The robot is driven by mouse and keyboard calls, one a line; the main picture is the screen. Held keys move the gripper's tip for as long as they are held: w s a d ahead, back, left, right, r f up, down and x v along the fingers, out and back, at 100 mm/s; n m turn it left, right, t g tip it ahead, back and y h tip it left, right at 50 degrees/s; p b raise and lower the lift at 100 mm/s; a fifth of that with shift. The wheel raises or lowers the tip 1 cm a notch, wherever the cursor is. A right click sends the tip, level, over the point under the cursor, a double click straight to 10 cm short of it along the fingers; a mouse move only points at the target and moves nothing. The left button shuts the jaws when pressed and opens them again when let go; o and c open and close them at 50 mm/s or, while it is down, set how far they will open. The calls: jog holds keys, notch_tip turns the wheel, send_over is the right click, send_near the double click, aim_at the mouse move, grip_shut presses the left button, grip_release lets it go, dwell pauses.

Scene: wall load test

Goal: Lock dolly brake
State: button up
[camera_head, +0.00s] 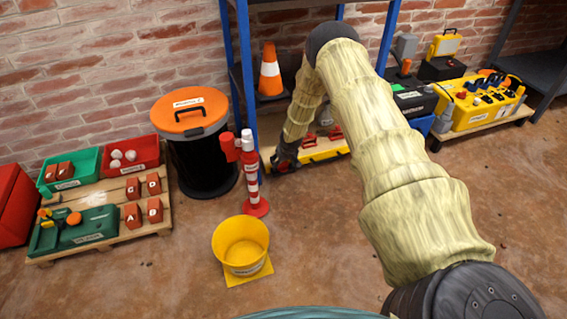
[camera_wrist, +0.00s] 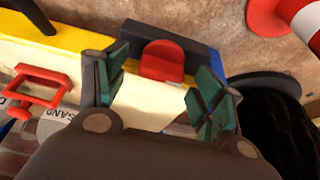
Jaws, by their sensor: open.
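The dolly (camera_head: 325,155), a low platform with a yellow edge, stands at the foot of the blue shelf frame in the head view. In the wrist view its yellow edge (camera_wrist: 75,38) runs across the upper left. A red pedal-like piece (camera_wrist: 163,60) in a black housing sits at that edge; it looks like the brake. My gripper (camera_head: 286,158) is low at the dolly's left end. In the wrist view my gripper (camera_wrist: 160,82) is open, its green-padded fingers on either side of the red piece. I cannot tell whether they touch it.
A red-and-white post (camera_head: 250,175) stands close left of the dolly, beside a black bin with an orange lid (camera_head: 190,113). A yellow bucket (camera_head: 241,243) is in front. A red handle (camera_wrist: 40,85) and a SAND label (camera_wrist: 60,114) show beside my fingers. Floor at front right is clear.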

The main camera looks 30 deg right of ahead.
jog(key=v, duration=1.2)
jog(key=shift+s, duration=0.1)
jog(key=shift+f, duration=0.15)
dwell(0.3)
